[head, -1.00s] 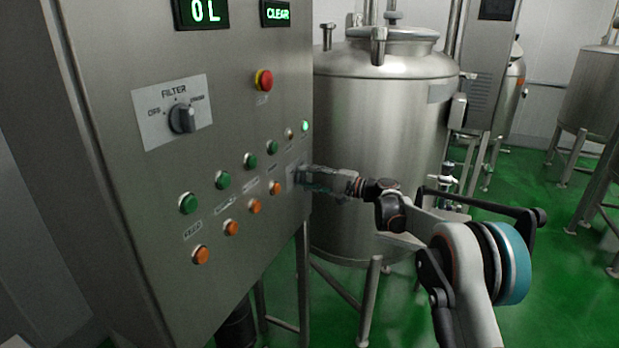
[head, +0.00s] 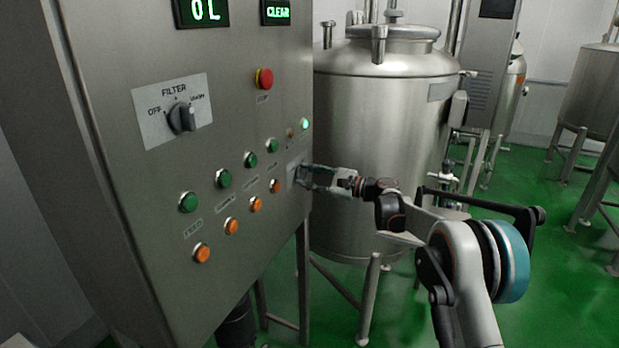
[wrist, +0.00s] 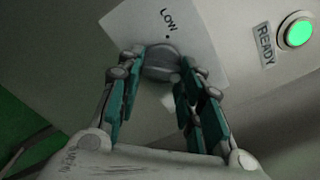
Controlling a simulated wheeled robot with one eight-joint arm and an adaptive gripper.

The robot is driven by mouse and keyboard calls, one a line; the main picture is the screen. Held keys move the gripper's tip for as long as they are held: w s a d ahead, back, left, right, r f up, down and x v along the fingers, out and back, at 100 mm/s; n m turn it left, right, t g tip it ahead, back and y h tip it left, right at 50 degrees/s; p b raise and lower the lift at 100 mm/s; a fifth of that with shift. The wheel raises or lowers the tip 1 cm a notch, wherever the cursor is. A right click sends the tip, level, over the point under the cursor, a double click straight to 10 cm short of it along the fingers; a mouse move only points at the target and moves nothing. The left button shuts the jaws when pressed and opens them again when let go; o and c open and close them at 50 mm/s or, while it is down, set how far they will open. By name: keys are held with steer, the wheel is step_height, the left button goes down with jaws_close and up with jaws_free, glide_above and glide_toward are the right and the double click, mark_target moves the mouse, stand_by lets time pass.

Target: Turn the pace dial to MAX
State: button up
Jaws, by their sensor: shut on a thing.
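The pace dial (wrist: 163,60) is a dark grey round knob on a pale plate (wrist: 205,40) in the wrist view. The plate carries the word LOW and a dot by the knob. Other marks on the plate are hidden by my fingers. My gripper (wrist: 162,74) has its teal-padded fingers on either side of the knob, shut on it. In the head view, my gripper (head: 303,174) reaches the lower right of the control panel, and the dial is too small and covered to read.
A steel control panel (head: 140,220) carries green and orange buttons, a FILTER knob (head: 181,118) and a red stop button (head: 264,79). The lit green READY lamp (wrist: 299,33) is close to the dial. A steel tank (head: 385,130) stands behind my arm.

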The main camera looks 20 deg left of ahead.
steer(key=shift+a, duration=0.1)
steer(key=o, duration=1.1)
steer(key=shift+c, duration=0.2)
steer(key=d, duration=1.2)
steer(key=shift+s, duration=0.45)
